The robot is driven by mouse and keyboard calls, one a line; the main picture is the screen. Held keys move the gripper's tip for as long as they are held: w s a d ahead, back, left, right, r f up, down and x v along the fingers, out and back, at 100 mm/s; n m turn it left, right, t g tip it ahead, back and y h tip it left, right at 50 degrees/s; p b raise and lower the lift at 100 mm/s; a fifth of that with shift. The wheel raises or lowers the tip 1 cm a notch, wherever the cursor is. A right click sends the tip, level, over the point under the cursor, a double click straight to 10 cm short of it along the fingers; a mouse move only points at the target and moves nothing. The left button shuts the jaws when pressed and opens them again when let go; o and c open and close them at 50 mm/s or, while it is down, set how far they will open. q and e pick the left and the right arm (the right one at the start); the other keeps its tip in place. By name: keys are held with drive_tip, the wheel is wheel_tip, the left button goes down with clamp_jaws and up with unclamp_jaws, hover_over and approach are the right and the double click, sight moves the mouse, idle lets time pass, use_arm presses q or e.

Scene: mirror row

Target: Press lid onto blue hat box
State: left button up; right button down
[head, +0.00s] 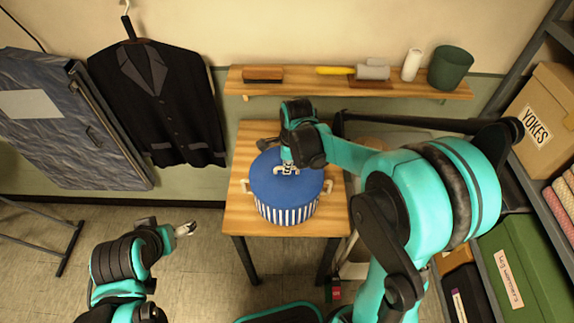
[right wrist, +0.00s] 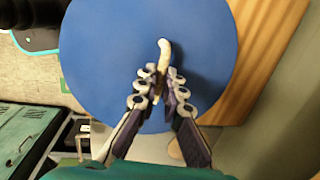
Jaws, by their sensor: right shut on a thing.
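The round blue lid (head: 266,186) is on the blue-and-white striped hat box (head: 288,214), which stands on a small wooden table (head: 238,215). From above I cannot tell whether the lid is fully down. Pale side handles (head: 328,186) show on the box. My right gripper (head: 287,168) is over the lid, shut on its pale handle (right wrist: 164,48). The blue lid fills much of the right wrist view (right wrist: 100,45) and hides the box there. My left gripper (head: 186,229) is apart, left of the table over the floor; its jaw opening is unclear.
A wall shelf (head: 300,89) behind the table holds a brush, a yellow-handled tool, a white roll and a green pot (head: 450,68). A dark jacket (head: 157,100) hangs at the left. Shelving with boxes (head: 540,118) stands close on the right.

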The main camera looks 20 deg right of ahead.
idle(0.3)
drive_tip(key=c, duration=1.6)
unclamp_jaws()
drive_tip(key=shift+o, duration=0.5)
drive_tip(key=o, duration=0.4)
drive_tip(key=shift+r+p, duration=3)
drive_tip(key=shift+r, duration=1.05)
drive_tip(key=shift+c, duration=0.3)
